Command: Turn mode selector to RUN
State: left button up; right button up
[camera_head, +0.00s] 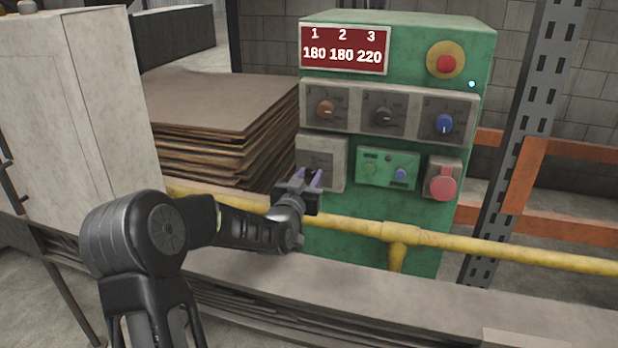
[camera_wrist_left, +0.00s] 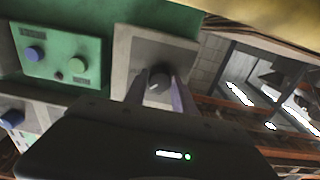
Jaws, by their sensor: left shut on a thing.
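The green control cabinet (camera_head: 478,52) stands behind the yellow rail. The mode selector plate (camera_head: 335,150) is the grey plate at its lower left, and its label is too small to read. My left gripper (camera_head: 307,178) reaches in front of this plate and hides the knob in the head view. In the left wrist view the dark round selector knob (camera_wrist_left: 158,74) sits on the grey plate between the two purple fingers, and the gripper is shut on it. I cannot tell which position the knob points to. My right gripper is in neither view.
Three dials, orange (camera_head: 326,109), black (camera_head: 383,117) and blue (camera_head: 443,123), sit above the selector. The yellow pipe rail (camera_head: 455,242) crosses just below. Stacked sheets (camera_head: 225,100) stand to the left.

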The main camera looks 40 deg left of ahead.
pick_arm(q)
grip_shut()
jog(key=m+b, duration=0.1)
jog(key=b, duration=0.1)
jog(key=shift+f+m+b, duration=0.2)
jog(key=shift+m+b, duration=0.1)
jog(key=shift+b, duration=0.05)
jog(key=m+b, duration=0.3)
jog(key=shift+m+b, duration=0.9)
jog(key=shift+b, duration=0.05)
jog(key=shift+r+m+b, duration=0.2)
jog(key=shift+m+b, duration=0.5)
jog(key=shift+m, duration=0.5)
jog(key=shift+a, duration=0.1)
jog(key=o, duration=0.9)
grip_release()
